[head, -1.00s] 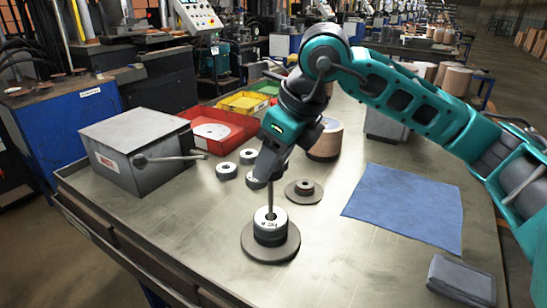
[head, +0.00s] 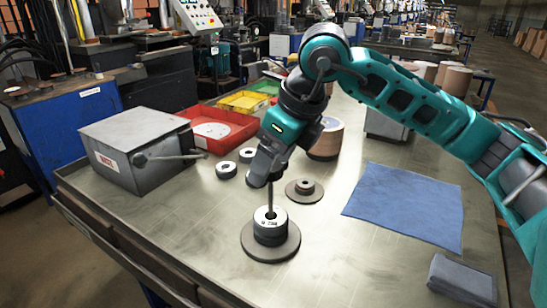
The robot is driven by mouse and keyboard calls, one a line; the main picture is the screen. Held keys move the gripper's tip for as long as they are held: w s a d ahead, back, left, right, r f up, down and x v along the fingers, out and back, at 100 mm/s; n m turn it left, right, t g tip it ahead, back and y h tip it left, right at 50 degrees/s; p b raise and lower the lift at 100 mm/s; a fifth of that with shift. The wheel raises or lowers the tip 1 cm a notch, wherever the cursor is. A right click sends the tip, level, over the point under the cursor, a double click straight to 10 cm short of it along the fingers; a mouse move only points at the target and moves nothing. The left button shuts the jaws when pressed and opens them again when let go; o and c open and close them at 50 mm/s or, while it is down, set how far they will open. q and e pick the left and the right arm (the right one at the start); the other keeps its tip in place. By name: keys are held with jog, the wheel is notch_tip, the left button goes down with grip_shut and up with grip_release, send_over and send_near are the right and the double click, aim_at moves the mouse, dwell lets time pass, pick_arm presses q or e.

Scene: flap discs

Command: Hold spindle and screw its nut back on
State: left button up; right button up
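A spindle stands upright on the near middle of the table. Its thin rod (head: 270,198) rises from a stack of grey discs (head: 270,232) with a pale, marked top face, on a wide round base (head: 270,250). My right gripper (head: 265,180) comes from above and is at the rod's top end, which it hides. The fingers are seen from behind, so I cannot tell how far apart they are or whether a nut is between them. My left gripper is not in view.
A smaller flanged piece (head: 304,190) lies just behind the spindle. Two grey rings (head: 226,170) lie to its left. A grey box with a lever (head: 140,150), red tray (head: 222,132), yellow tray (head: 243,101), blue cloth (head: 404,208) and grey block (head: 461,280) surround it.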

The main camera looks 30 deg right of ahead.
jog(key=shift+r, duration=0.25)
jog(key=shift+v, duration=1)
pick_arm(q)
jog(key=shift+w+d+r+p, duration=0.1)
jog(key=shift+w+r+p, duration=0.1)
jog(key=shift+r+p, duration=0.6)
pick_arm(e)
jog(key=v, duration=1)
jog(key=shift+s+r, duration=0.2)
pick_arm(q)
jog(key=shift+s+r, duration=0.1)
pick_arm(e)
jog(key=shift+d+f, duration=0.1)
